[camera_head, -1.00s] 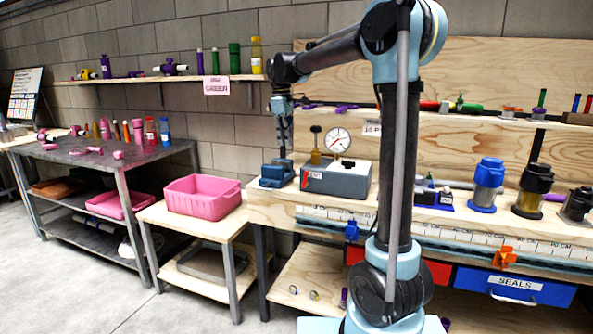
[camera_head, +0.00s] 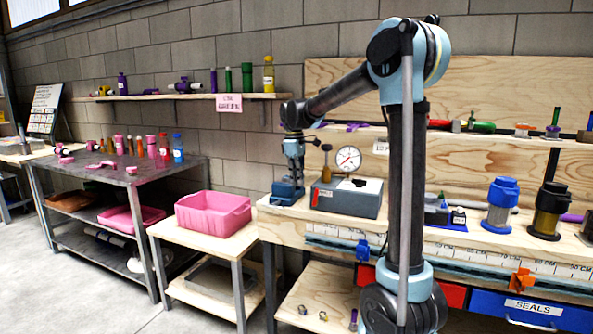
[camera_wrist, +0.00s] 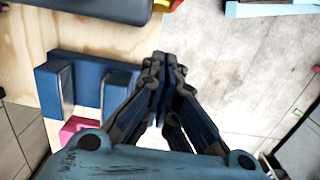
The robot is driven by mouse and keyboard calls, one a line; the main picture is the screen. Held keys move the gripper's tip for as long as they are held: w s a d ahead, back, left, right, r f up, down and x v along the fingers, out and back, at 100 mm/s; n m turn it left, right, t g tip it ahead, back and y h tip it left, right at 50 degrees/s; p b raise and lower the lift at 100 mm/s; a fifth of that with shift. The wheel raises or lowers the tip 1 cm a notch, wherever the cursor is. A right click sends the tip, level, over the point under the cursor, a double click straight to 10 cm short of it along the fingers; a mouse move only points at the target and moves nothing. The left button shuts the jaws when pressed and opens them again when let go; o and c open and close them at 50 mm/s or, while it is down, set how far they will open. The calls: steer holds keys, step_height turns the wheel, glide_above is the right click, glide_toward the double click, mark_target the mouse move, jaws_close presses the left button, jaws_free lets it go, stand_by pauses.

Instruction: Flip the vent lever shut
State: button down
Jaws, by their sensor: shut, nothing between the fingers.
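The grey test box (camera_head: 346,198) stands on the wooden bench, with a round white gauge (camera_head: 348,158) on top. Left of the gauge, a brass fitting (camera_head: 326,174) carries an upright stem with a dark round knob (camera_head: 326,147); it looks like the vent lever, but I cannot be sure. My gripper (camera_head: 297,183) points down just left of the box, apart from the lever, close to the blue vise (camera_head: 284,191). In the wrist view my gripper (camera_wrist: 163,62) is shut and empty, beside the blue vise (camera_wrist: 110,84). The lever is not clear there.
A pink bin (camera_head: 213,210) sits on a low table to the left. Blue-topped (camera_head: 501,205) and black-topped (camera_head: 549,210) canisters stand on the bench at right. A blue SEALS drawer (camera_head: 531,309) is below. Bare floor (camera_wrist: 225,50) lies beyond the bench edge.

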mark_target(316, 197)
steer(key=d+f, duration=0.1)
steer(key=d, duration=0.1)
steer(key=s+d+f, duration=0.1)
steer(key=shift+s+d+f, duration=0.15)
steer(key=shift+s+d, duration=0.05)
steer(key=shift+d, duration=0.2)
stand_by(0.4)
